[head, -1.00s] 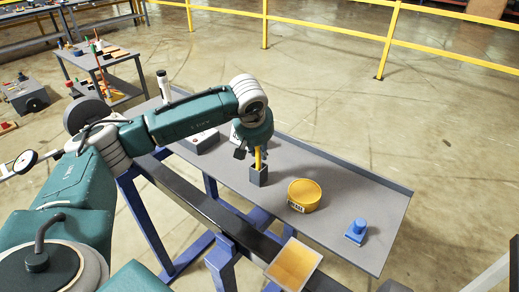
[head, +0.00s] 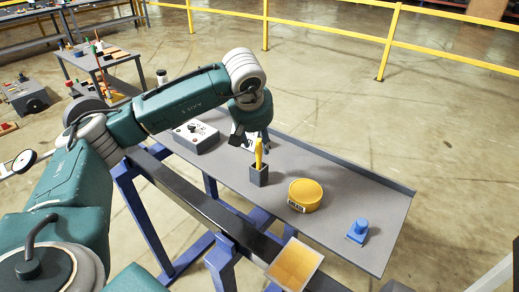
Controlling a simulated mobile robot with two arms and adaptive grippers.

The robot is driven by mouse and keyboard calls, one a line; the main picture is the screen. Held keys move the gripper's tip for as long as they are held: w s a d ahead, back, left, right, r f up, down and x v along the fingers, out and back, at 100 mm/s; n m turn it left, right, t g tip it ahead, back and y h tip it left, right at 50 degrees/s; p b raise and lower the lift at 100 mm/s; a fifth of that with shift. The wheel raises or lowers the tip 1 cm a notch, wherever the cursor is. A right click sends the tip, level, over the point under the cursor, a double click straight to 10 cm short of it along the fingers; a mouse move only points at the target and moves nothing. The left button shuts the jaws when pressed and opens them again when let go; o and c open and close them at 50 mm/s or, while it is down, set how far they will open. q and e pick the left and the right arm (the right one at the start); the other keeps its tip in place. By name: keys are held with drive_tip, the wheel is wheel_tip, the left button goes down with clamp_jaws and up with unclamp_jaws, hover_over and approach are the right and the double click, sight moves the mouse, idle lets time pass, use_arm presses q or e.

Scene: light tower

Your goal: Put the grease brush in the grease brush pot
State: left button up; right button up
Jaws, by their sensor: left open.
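The grease brush with its yellow handle (head: 259,153) stands upright in the dark grey square pot (head: 258,176) on the grey bench. Its lower end is hidden inside the pot. My left gripper (head: 249,143) is open, behind and slightly left of the handle, apart from it as far as I can see. The handle partly hides the fingers. My right gripper is not in view.
The grey bench (head: 340,191) also bears a grey control box (head: 195,137), a round yellow tin (head: 305,196) and a blue object (head: 358,231). Bare bench lies right of the tin.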

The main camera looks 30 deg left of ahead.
use_arm(q)
drive_tip(key=v, duration=0.5)
drive_tip(key=shift+s+r+b, duration=0.2)
drive_tip(key=shift+r+b, duration=0.1)
drive_tip(key=shift+r, duration=0.1)
